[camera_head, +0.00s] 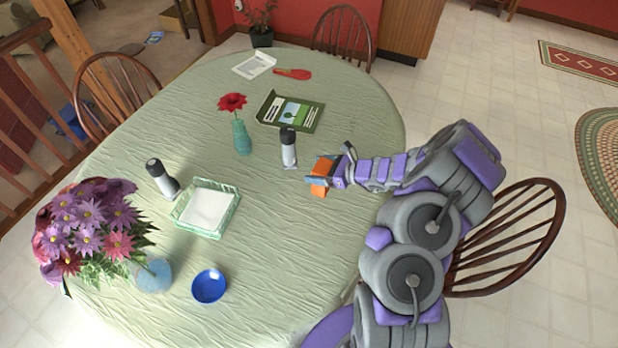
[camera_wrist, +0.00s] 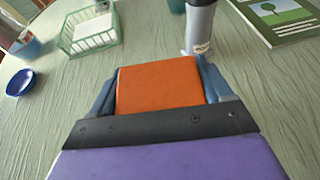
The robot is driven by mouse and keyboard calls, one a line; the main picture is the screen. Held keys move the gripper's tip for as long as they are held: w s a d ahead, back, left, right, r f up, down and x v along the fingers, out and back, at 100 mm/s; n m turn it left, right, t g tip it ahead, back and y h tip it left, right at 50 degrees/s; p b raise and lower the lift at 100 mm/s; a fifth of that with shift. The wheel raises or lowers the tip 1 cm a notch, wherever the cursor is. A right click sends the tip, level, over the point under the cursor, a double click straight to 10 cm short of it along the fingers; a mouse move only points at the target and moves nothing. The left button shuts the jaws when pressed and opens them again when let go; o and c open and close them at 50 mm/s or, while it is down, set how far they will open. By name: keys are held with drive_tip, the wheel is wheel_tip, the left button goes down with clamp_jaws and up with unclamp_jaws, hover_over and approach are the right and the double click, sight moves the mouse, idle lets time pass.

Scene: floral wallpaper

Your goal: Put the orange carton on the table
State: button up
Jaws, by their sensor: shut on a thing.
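The orange carton (camera_head: 321,172) is at the right part of the table (camera_head: 330,95), which has a pale green cloth. My gripper (camera_head: 322,180) reaches in from the right and is shut on the carton. In the wrist view the orange carton (camera_wrist: 158,84) sits between the two blue fingers of my gripper (camera_wrist: 160,88). The carton is over the tabletop; I cannot tell whether its underside touches the cloth.
A grey and black bottle (camera_head: 289,150) stands just left of the carton. A green book (camera_head: 291,112), a teal vase with a red flower (camera_head: 242,138), a basket (camera_head: 207,209), a second bottle (camera_head: 161,178), a blue bowl (camera_head: 208,286) and a bouquet (camera_head: 90,230) stand around. Cloth below the carton is clear.

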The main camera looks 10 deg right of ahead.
drive_tip(key=shift+w+a+f+b, duration=0.2)
drive_tip(key=shift+a+f+b, duration=0.35)
drive_tip(key=shift+f, duration=0.35)
drive_tip(key=shift+w+a+f+b, duration=0.15)
drive_tip(key=shift+a+f+b, duration=0.15)
drive_tip(key=shift+a+f, duration=0.5)
drive_tip(key=shift+d+f, duration=0.1)
drive_tip(key=shift+d, duration=0.05)
drive_tip(key=shift+f, duration=0.15)
drive_tip(key=o, duration=1.1)
drive_tip(key=shift+c, duration=0.2)
